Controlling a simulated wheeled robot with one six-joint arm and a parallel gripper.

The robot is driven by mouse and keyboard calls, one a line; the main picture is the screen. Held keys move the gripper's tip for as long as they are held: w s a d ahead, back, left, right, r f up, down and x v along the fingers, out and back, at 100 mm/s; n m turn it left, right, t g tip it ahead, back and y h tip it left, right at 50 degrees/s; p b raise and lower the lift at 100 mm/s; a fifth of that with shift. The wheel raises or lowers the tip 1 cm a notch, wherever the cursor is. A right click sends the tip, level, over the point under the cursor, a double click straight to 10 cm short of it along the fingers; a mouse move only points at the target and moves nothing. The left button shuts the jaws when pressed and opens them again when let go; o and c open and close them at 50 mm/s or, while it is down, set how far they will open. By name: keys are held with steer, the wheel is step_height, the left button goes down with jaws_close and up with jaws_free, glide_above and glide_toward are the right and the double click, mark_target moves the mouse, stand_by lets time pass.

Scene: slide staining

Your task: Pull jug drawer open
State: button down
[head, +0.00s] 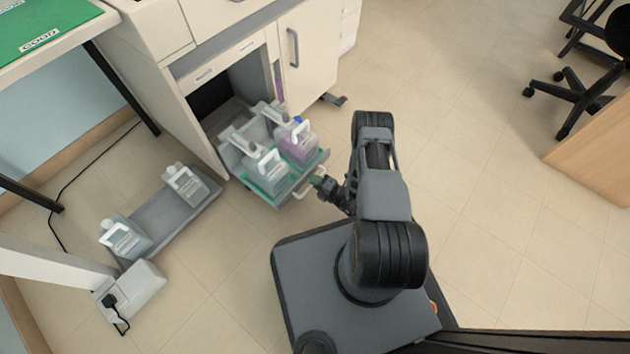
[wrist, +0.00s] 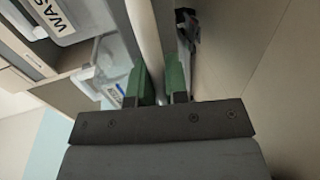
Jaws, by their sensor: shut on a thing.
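The jug drawer (head: 240,176) is pulled out of the white cabinet under the bench and holds several translucent jugs. One jug has purple contents (head: 298,143); another, clear jug (head: 267,169) stands at the front left. The drawer's pale bar handle (head: 306,189) is at its front. My gripper (head: 318,181) is at this handle. In the wrist view, the green finger pads of my gripper (wrist: 160,88) are shut on the pale handle bar (wrist: 146,40). A labelled jug (wrist: 75,18) shows at upper left there.
A grey tray (head: 168,212) on the floor at left bears two more jugs (head: 187,184) (head: 125,238). A white socket box (head: 130,291) with a black plug is below it. A closed cabinet door (head: 307,55) stands right of the opening. Floor to the right is clear up to the chair (head: 580,97).

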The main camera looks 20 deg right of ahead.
steer(key=shift+s+a, duration=0.15)
steer(key=shift+s, duration=0.05)
steer(key=c, duration=1.1)
jaws_free()
steer(key=shift+w, duration=0.1)
steer(key=shift+c, duration=0.2)
